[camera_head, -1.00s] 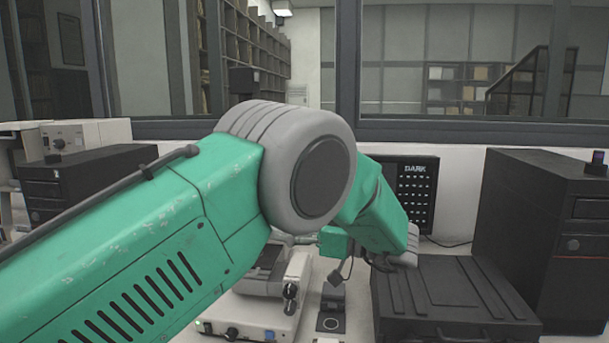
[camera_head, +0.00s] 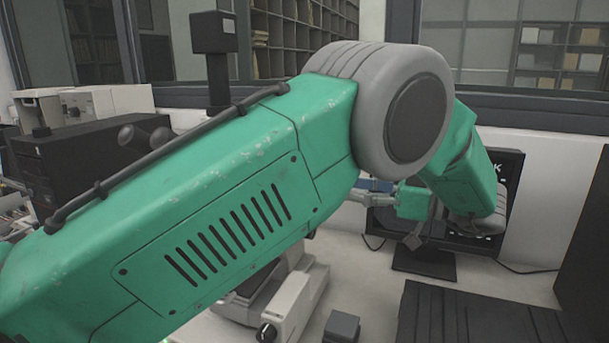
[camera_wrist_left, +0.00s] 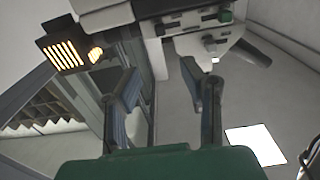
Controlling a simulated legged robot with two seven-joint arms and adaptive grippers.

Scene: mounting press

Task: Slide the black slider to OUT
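In the left wrist view, a pale machine body at the top carries a slotted panel (camera_wrist_left: 195,28). Small dark tabs (camera_wrist_left: 160,30) and a green tab (camera_wrist_left: 225,16) sit on it. I cannot tell which dark tab is the black slider, and no OUT label is legible. My left gripper (camera_wrist_left: 160,72) is open and empty, its two fingers spread below the panel and apart from it in the picture. In the head view my left gripper (camera_head: 364,192) is small, left of its green wrist. My arm covers much of the bench there. My right gripper is not in view.
A black lamp-like box with glowing bars (camera_wrist_left: 62,52) is left of the panel. In the head view, a white bench device (camera_head: 300,295) stands under my arm, a black monitor (camera_head: 497,190) behind my wrist and a black case (camera_head: 480,315) at front right.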

